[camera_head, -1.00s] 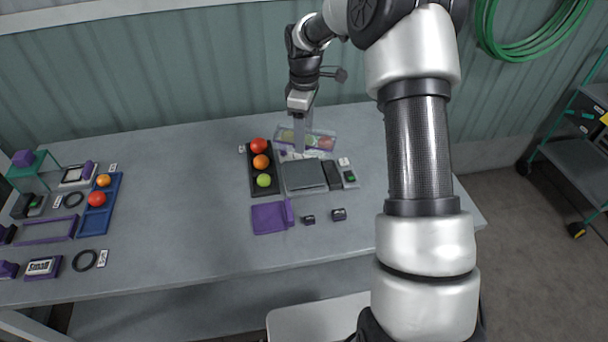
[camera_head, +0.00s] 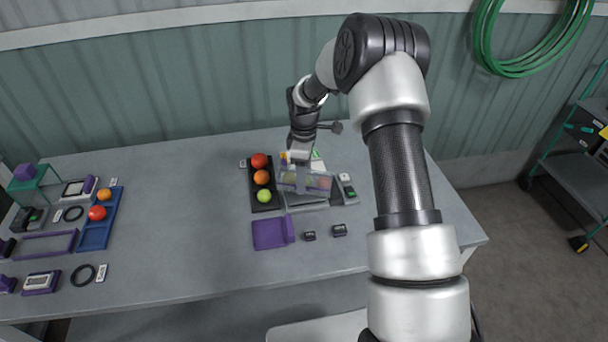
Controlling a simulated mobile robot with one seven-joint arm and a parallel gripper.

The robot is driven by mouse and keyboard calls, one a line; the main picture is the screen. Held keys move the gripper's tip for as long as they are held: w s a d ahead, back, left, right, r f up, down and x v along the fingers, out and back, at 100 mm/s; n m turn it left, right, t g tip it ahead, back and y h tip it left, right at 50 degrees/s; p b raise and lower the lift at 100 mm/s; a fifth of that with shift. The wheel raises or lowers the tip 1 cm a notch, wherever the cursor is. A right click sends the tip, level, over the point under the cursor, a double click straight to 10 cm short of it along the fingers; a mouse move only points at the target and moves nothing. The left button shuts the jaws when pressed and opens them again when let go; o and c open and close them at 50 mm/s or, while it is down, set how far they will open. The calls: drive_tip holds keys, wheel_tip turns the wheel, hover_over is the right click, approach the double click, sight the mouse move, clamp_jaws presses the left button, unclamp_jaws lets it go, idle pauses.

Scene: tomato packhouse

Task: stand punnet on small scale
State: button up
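The punnet (camera_head: 316,183) is a long clear box with several coloured items inside. It appears over the back part of the small scale (camera_head: 308,204), a flat grey platform on the table. I cannot tell whether the punnet touches the platform or hangs slightly above it. My gripper (camera_head: 299,164) points down at the punnet's back left side and appears shut on its wall. The fingertips are partly hidden by the punnet and its contents.
Left of the scale, a black tray (camera_head: 252,199) holds red, orange and green tomatoes. A purple tray (camera_head: 268,234) and two small dark blocks (camera_head: 339,230) lie in front. A small device with a light top (camera_head: 345,180) is at the right.

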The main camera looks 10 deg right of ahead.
drive_tip(key=shift+f, duration=0.15)
drive_tip(key=o, duration=1.5)
drive_tip(key=shift+o, duration=0.2)
